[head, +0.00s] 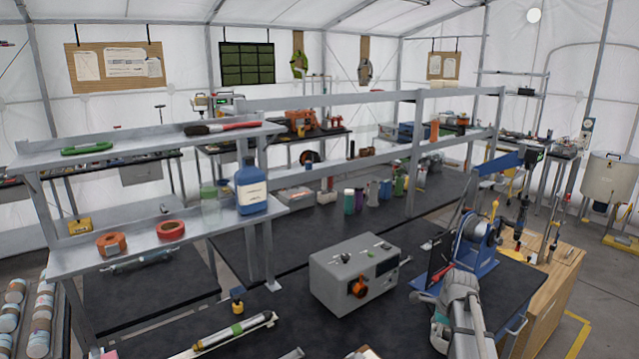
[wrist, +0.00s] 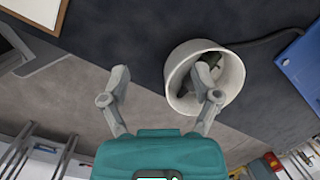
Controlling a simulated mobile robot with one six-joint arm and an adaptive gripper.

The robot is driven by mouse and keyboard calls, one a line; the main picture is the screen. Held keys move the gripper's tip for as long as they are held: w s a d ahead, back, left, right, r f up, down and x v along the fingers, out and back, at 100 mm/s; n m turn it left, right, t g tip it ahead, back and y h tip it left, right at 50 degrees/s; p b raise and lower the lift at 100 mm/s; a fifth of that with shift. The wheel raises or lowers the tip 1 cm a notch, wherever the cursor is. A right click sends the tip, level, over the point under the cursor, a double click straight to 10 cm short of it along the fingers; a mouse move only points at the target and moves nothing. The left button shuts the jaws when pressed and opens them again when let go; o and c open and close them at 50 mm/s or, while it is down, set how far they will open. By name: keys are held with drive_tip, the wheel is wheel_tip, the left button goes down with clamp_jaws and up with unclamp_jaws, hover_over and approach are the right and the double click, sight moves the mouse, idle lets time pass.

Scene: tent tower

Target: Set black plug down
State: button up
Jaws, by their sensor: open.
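In the wrist view my gripper (wrist: 167,84) is open, with its two fingers spread wide and nothing held between them. A white round cup-like container (wrist: 181,93) is at the right finger, which overlaps its near rim in the picture. A dark object, perhaps the black plug (wrist: 206,70), shows inside the container; its shape is partly hidden by the finger and shadow. I cannot tell whether the finger touches it. A black cable (wrist: 270,38) runs on the dark surface to the right of the container. I cannot make out the plug in the head view.
A grey box with an orange knob (head: 348,278) stands on the black bench, left of a blue machine with a reel (head: 478,230). A metal shelf (head: 190,235) with tape rolls and a blue bottle (head: 251,190) is at left. A blue object (wrist: 300,68) lies right of the container.

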drive_tip(key=s+a+n+g+h, duration=0.1)
drive_tip(key=s+a+n, duration=1.5)
drive_tip(key=n, duration=0.5)
drive_tip(key=shift+s+a+f+g+h, duration=0.2)
drive_tip(key=shift+s+a+g+h, duration=0.15)
drive_tip(key=shift+s, duration=0.5)
